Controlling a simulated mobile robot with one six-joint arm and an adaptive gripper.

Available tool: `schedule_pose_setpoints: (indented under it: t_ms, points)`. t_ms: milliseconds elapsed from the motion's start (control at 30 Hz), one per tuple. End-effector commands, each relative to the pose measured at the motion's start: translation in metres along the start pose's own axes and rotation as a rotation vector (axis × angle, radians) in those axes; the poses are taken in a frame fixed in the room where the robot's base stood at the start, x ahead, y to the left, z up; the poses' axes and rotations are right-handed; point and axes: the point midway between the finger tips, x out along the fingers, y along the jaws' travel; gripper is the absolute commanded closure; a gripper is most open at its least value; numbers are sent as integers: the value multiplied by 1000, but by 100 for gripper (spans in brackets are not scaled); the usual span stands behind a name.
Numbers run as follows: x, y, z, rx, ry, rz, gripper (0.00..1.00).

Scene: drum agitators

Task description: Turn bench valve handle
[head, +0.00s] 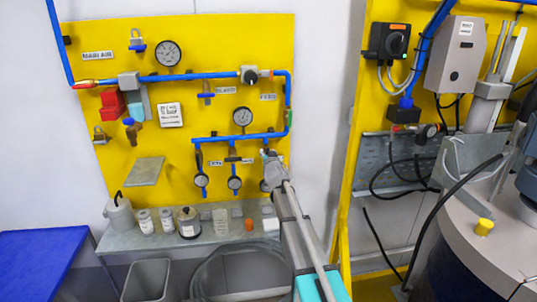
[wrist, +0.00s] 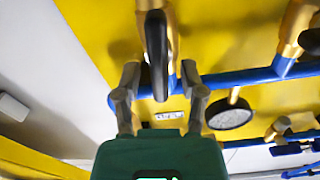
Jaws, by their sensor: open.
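A dark, elongated valve handle (wrist: 156,45) on a brass fitting shows at the top centre of the wrist view, close to the camera. My gripper (wrist: 159,75) is open, with one finger on each side of the handle's end. I see a gap on both sides and no clear contact. In the head view my gripper (head: 271,162) is at the lower right of the yellow panel (head: 130,60), by the right end of the lower blue pipe (head: 240,136). There it largely hides the handle.
A grey shelf (head: 180,240) below carries jars and small containers. A second yellow frame (head: 352,130) stands to the right, past a white wall gap.

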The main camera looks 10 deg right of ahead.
Motion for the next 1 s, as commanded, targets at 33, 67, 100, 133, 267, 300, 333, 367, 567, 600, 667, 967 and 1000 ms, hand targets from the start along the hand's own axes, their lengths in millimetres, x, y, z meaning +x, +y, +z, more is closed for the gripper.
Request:
schedule_pose_setpoints:
  t_ms: [33, 67, 100, 133, 267, 300, 333, 367, 567, 600, 667, 967, 1000]
  points:
    - [0, 0, 0, 0, 0, 0, 53]
    - [0, 0, 0, 0, 0, 0, 58]
    - [0, 0, 0, 0, 0, 0, 66]
    - [0, 0, 0, 0, 0, 0, 71]
    - [0, 0, 0, 0, 0, 0, 95]
    - [0, 0, 0, 0, 0, 0, 100]
    - [0, 0, 0, 0, 0, 0, 100]
    - [0, 0, 0, 0, 0, 0, 100]
    - [0, 0, 0, -8, 0, 0, 100]
    - [0, -1, 0, -18, 0, -1, 100]
    - [0, -1, 0, -44, 0, -1, 100]
    - [0, -3, 0, -164, -1, -3, 100]
    - [0, -3, 0, -164, -1, -3, 100]
